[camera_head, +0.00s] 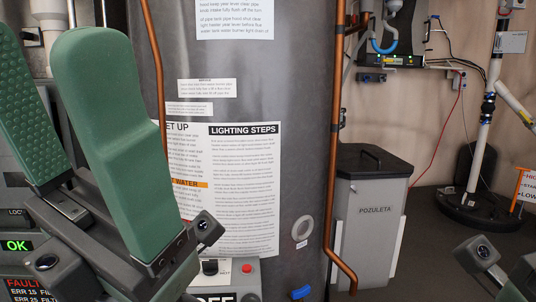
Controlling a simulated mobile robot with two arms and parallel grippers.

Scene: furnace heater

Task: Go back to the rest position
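My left gripper (48,45) is large and close at the left of the head view, with green padded fingers pointing up. The two fingers stand apart, with nothing between them. It is in front of the grey metal heater tank (290,85), overlapping it and its label in the picture. I cannot tell whether it touches the tank. Of my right gripper, only a small grey part (484,252) shows at the bottom right corner. Its fingers are out of the picture.
Copper pipes (335,130) run down the tank. A control box with a red button (246,268) sits low on it. A grey bin marked POZULETA (376,225) stands to the right. A white pipe on a black base (480,212) is farther back. Dark floor between them is clear.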

